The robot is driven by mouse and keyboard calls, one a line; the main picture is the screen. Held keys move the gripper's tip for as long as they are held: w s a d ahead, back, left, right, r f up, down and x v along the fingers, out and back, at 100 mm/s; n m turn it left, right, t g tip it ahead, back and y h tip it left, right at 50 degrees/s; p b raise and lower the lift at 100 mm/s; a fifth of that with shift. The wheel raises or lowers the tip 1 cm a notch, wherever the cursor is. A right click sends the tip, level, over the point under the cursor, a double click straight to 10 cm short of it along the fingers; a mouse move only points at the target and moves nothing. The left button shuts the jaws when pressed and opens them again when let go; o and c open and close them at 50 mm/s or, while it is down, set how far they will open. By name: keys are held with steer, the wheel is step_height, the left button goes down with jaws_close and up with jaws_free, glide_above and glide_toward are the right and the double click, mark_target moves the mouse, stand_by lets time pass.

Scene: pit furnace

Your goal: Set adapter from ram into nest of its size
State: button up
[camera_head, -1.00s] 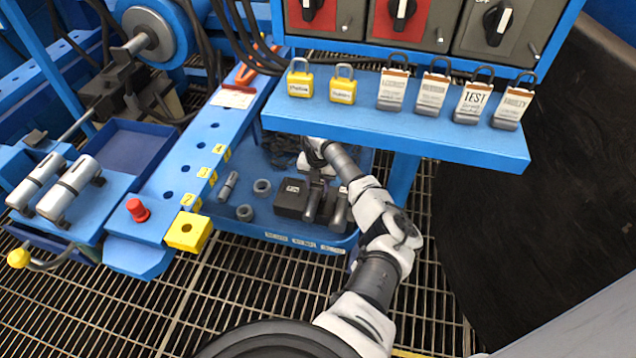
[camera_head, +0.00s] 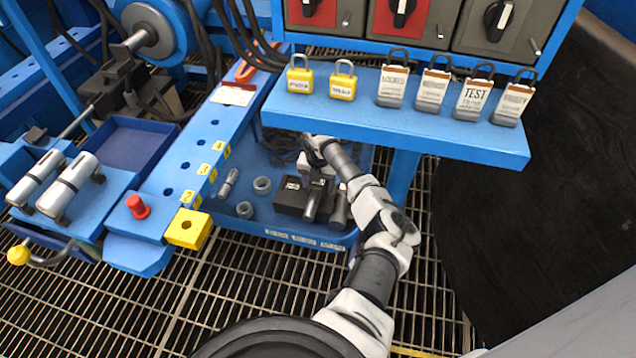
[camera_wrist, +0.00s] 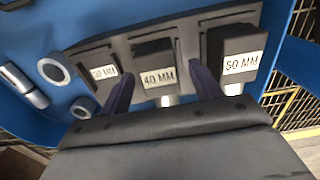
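In the wrist view, my gripper (camera_wrist: 163,90) has its two purple fingers spread apart, with nothing visible held between them. It is over a dark nest block whose stations are labelled 40 MM (camera_wrist: 155,68), 50 MM (camera_wrist: 238,50) and a partly hidden smaller size (camera_wrist: 98,65). The 40 MM station shows between the fingers. Pale metal shows below the 40 and 50 MM labels, partly hidden by my gripper. The dark block (camera_head: 289,198) also shows in the head view. I cannot tell which part is the ram or its adapter.
Left of the block lie two grey rings (camera_head: 262,185) (camera_head: 245,210) and a stepped metal pin (camera_head: 228,183) in the blue tray (camera_head: 290,236). A blue shelf (camera_head: 400,120) with several padlocks overhangs my arm. A numbered blue rail (camera_head: 185,150) runs along the left.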

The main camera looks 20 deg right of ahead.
steer(key=shift+s, duration=0.1)
step_height(320, 180, up, 14)
steer(key=p, duration=0.4)
steer(key=shift+f, duration=0.1)
stand_by(0.6)
